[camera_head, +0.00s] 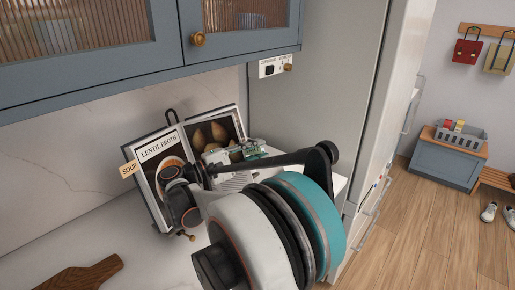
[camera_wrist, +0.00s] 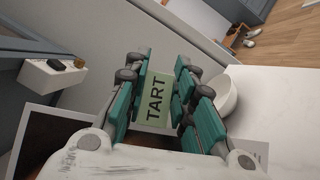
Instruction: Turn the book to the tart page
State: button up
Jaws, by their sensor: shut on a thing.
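The recipe book stands open and leaning back on the counter. Its left page (camera_head: 160,149) reads LENTIL BROTH, and a cream SOUP tab (camera_head: 129,169) sticks out at its left edge. Its right page (camera_head: 213,130) shows a photo of rounded brown food. My gripper (camera_head: 251,149) is at the lower right edge of the book, partly hidden by my arm. In the wrist view, a pale green TART tab (camera_wrist: 155,99) lies between the teal fingers of my gripper (camera_wrist: 160,78), which are shut on it. The lower part of the book is hidden behind my arm.
A white bowl (camera_wrist: 227,96) stands close beside the right finger. A white switch box with a brass knob (camera_head: 271,66) is on the wall under the blue cupboard (camera_head: 250,52). A wooden board (camera_head: 84,273) lies front left. A tall grey cabinet side (camera_head: 312,105) rises behind the book.

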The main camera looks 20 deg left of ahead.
jog(key=shift+s, duration=0.15)
jog(key=o, duration=0.8)
jog(key=shift+o, duration=0.2)
notch_tip(320, 180, up, 10)
dwell(0.6)
